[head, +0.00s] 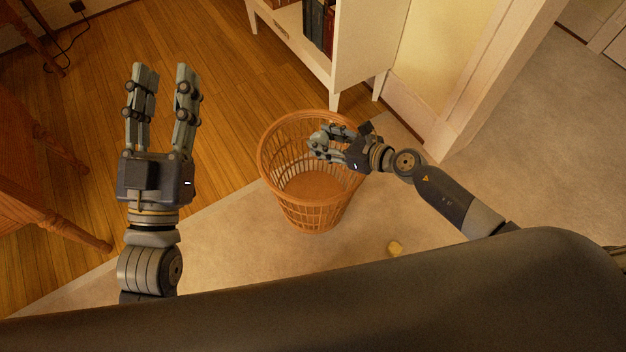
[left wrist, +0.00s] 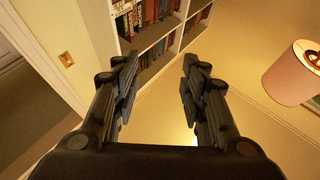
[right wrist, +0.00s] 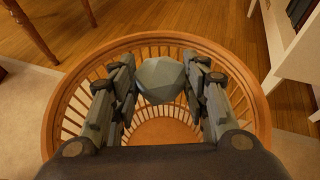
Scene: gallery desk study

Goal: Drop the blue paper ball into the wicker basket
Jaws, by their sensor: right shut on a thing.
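The wicker basket (head: 312,213) stands upright on the floor in the middle of the head view, its mouth open upward. My right gripper (head: 318,143) is over the basket's mouth. In the right wrist view it is shut on the blue paper ball (right wrist: 161,80), a faceted grey-blue ball held between the fingertips. The basket's rim (right wrist: 150,38) surrounds the ball in that view, and the basket's floor shows below it. My left gripper (head: 160,75) is open and empty, raised to the left of the basket and away from it.
A white bookcase (head: 365,50) stands just behind the basket. Wooden furniture legs (head: 60,215) are at the left. A lamp (left wrist: 295,72) shows in the left wrist view.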

